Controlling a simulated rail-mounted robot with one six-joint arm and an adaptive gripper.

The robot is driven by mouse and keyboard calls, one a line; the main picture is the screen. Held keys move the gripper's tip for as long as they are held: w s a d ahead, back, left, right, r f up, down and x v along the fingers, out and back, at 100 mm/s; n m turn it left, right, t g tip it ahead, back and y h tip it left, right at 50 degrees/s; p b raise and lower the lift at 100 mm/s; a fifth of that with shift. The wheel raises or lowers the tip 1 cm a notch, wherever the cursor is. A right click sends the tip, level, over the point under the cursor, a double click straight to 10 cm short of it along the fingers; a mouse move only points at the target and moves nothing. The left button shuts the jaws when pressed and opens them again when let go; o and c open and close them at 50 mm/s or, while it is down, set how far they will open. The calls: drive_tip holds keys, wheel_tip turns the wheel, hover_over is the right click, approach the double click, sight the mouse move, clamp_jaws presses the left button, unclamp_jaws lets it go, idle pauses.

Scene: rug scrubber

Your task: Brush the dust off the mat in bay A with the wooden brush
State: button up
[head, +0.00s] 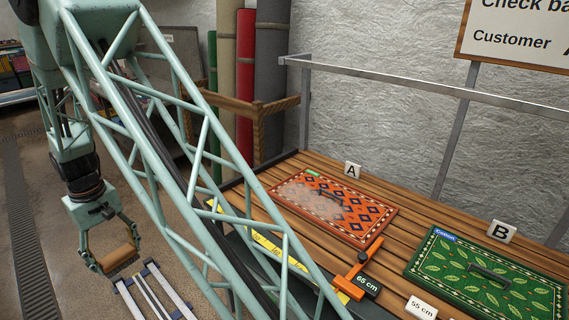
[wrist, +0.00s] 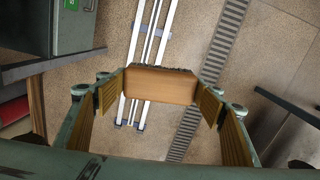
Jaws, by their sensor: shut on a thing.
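The mat in bay A (head: 300,198) is orange-red with dark blue diamonds and a patterned border, and lies on the slatted bench. A pale dusty haze covers its left part, and a dark handle sits near its middle. My gripper (head: 116,256) is at the left in the head view, well away from the mat and over the floor. It is shut on the wooden brush (head: 121,259). In the wrist view the brush's plain wooden block (wrist: 160,86) sits between the finger pads, with dark bristles just showing along its far edge.
A green leaf-patterned mat (head: 485,275) lies in bay B to the right. An orange tool (head: 357,272) with a "65 cm" tag lies at the bench front. A metal rail (head: 420,90) runs behind the bench. White floor rails (wrist: 152,55) and a drain grate (wrist: 215,65) lie below my gripper.

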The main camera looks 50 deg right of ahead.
drive_tip(key=shift+d, duration=0.15)
drive_tip(key=d+r+m+p, duration=0.25)
drive_tip(key=d+m, duration=0.25)
drive_tip(key=d, duration=1.2)
drive_tip(key=d+r+m+p, duration=0.1)
drive_tip(key=d+m+p, duration=0.3)
drive_tip(key=d, duration=1.3)
drive_tip(key=s+d+r+m+p, duration=0.1)
drive_tip(key=s+d+m, duration=0.2)
drive_tip(key=d, duration=0.8)
drive_tip(key=s+d+r+m+p, duration=0.1)
drive_tip(key=s+d+m, duration=0.3)
drive_tip(key=s+d, duration=0.4)
drive_tip(key=s+d+r+m+p, duration=0.1)
drive_tip(key=s+d+m, duration=0.2)
drive_tip(key=d, duration=1.1)
drive_tip(key=s, duration=0.2)
drive_tip(key=shift+s+d+r+m, duration=0.25)
drive_tip(key=shift+s+d+m, duration=0.05)
drive_tip(key=shift+s, duration=0.05)
drive_tip(key=shift+f, duration=0.15)
drive_tip(key=shift+f+b, duration=0.4)
drive_tip(key=shift+f, duration=1.5)
